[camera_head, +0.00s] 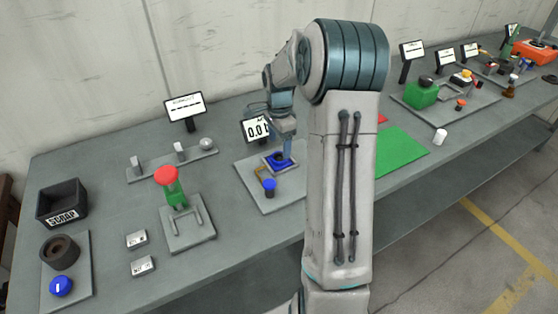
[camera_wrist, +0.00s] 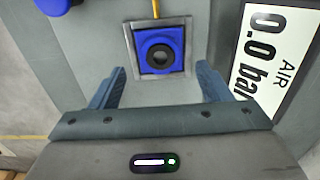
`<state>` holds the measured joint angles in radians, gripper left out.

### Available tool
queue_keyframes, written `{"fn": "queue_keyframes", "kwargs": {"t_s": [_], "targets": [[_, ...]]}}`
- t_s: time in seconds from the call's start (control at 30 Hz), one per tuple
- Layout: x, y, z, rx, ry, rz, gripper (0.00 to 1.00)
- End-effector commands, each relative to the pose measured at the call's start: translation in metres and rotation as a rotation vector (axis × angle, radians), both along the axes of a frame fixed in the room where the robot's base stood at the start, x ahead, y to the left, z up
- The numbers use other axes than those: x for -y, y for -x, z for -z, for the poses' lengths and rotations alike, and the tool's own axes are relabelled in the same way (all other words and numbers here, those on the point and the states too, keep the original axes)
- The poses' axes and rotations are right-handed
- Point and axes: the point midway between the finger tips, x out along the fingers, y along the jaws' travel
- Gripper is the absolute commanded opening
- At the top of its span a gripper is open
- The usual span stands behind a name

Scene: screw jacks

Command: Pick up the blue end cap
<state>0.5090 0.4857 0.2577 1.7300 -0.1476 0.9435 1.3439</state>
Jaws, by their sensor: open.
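A square blue block with a black ring and a hole in its middle, which looks like the blue end cap (camera_wrist: 146,62), sits in a shallow grey square holder (camera_wrist: 187,45). It also shows on a grey plate in the head view (camera_head: 277,165), partly hidden by my gripper. My gripper (camera_wrist: 161,68) is open and empty. In the wrist view its two fingers stand apart, to the left and right of the block's lower part. In the head view my gripper (camera_head: 288,158) points down over the block. I cannot tell how far above it the fingertips are.
A blue round knob (camera_head: 269,185) stands on the same plate, in front of the block. An air gauge display (camera_head: 256,129) reading 0.0 bar stands close behind. A red-topped green jack (camera_head: 170,185) and a black scrap bin (camera_head: 62,202) stand to the left.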

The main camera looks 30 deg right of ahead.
Motion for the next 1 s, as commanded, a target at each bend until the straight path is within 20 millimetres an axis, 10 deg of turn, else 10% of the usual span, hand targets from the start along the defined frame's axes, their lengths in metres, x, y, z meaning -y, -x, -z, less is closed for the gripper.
{"fn": "queue_keyframes", "kwargs": {"t_s": [0.6, 0.8, 1.0], "targets": [[0.001, 0.0, 0.049, -0.001, -0.001, 0.0, 0.71], [0.001, 0.0, 0.049, -0.001, 0.0, 0.0, 0.18], [0.001, 0.0, 0.048, 0.0, 0.0, 0.0, 0.15]]}}
